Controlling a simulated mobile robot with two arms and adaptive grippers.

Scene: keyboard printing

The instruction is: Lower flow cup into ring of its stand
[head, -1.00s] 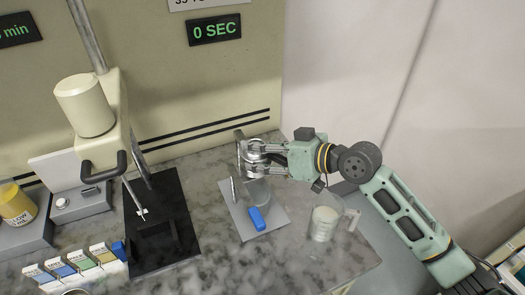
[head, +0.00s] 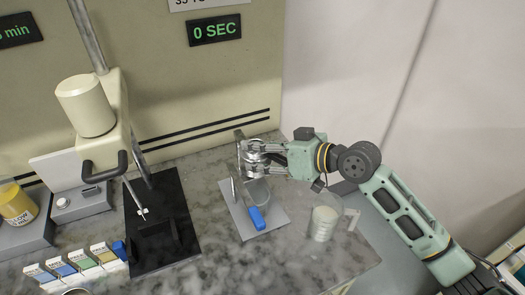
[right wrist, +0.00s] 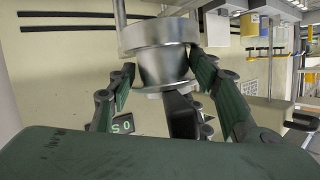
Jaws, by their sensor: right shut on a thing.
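The metal flow cup (head: 257,146) is held by my right gripper (head: 265,158) over the back of the counter. My right gripper is shut on it from the right side. In the right wrist view the silver cup (right wrist: 158,52) sits between the dark green fingers, with a wider, thin metal rim around its narrower part. I cannot tell whether that rim belongs to the cup or to the stand's ring. The stand's upright (head: 239,138) shows just left of the cup. The ring is mostly hidden by the cup and fingers. My left gripper is out of view.
A pale mat (head: 236,213) below the cup bears a clear beaker (head: 259,191) and a blue-handled tool (head: 257,217). A clear jug (head: 322,222) stands to the right. A mixer (head: 87,105) over a black base (head: 185,235) stands left.

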